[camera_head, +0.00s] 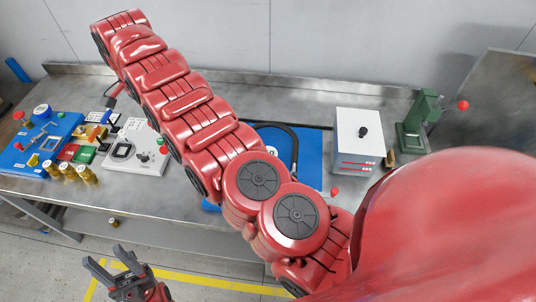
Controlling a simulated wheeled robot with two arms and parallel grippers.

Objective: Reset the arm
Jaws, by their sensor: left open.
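My left gripper (103,257) is at the bottom left, in front of the workbench and over the floor. Its two dark fingers are apart and nothing is between them. A large red jointed arm of mine (190,105) runs from the lower right up to the upper left, across the bench. It hides part of the bench behind it. No right gripper can be made out.
The metal bench (140,204) holds a blue station (35,140), several brass cylinders, a grey-white device (138,150), a partly hidden blue panel (310,150), a white box (358,140) and a green press (418,120). Yellow lines (215,281) mark the floor.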

